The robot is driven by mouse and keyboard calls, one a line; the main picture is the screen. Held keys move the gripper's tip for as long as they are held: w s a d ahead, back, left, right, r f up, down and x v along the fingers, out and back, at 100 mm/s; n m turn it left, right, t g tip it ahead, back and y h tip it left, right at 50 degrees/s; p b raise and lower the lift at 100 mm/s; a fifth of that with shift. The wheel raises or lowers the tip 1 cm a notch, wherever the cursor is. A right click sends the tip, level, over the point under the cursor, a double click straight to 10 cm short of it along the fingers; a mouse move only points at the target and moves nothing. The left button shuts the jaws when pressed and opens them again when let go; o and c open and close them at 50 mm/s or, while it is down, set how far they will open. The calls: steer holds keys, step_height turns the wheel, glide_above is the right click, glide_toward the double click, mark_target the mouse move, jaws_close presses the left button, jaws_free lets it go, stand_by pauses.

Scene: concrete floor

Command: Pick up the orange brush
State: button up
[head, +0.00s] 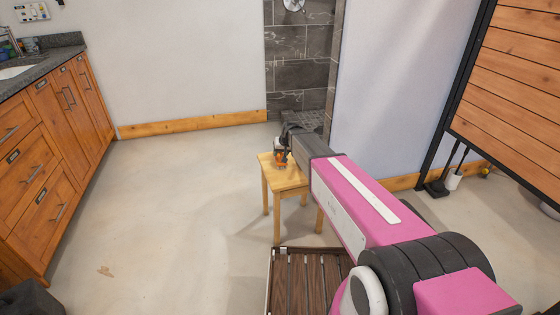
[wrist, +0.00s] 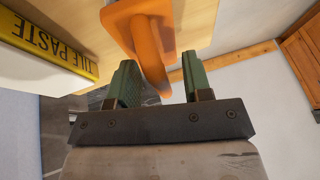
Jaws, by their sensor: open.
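The orange brush (wrist: 145,35) is at the top middle of the wrist view, against the light wood stool top (wrist: 205,15). Its handle extends down between the two green fingers of my gripper (wrist: 158,72). The fingers are apart, one on each side of the handle, with a visible gap on the right. In the head view a small orange patch, likely the brush (head: 281,159), shows at my gripper over the wooden stool (head: 265,172). My arm hides part of the stool there.
A yellow and white tile paste container (wrist: 50,45) is left of the brush in the wrist view, close to the left finger. A slatted dark wood surface (head: 300,285) is in front of the stool. Cabinets (head: 55,150) stand at left; the floor (head: 170,200) between is clear.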

jaws_close()
steer(key=shift+r, duration=0.1)
steer(key=shift+r, duration=0.55)
step_height(320, 180, up, 3)
steer(key=shift+f, duration=0.2)
steer(key=s+a+r, duration=0.5)
steer(key=a+r, duration=0.2)
steer(key=a, duration=0.3)
steer(key=shift+s+a, duration=0.15)
steer(key=shift+s, duration=0.05)
steer(key=shift+r, duration=0.1)
